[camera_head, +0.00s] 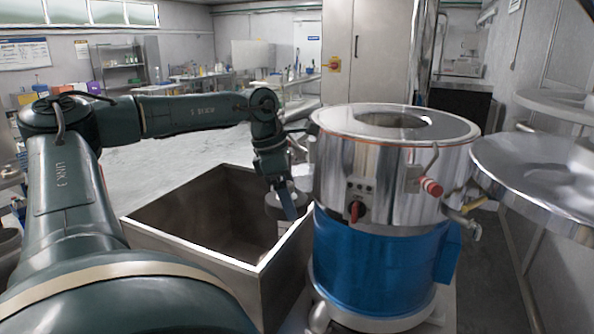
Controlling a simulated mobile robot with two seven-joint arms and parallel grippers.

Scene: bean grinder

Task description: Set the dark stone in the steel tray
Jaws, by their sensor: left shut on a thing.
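My left gripper (286,200) reaches down from its arm at the right part of the steel tray (189,248), a deep open rectangular metal box. The visible tray floor looks empty. My right gripper is not in view.
The steel and blue grinder (385,190) stands close to the tray's right side, with a red-tipped handle (431,187) and a red knob. A polished round metal plate (530,180) is at the far right. Open floor lies behind the tray.

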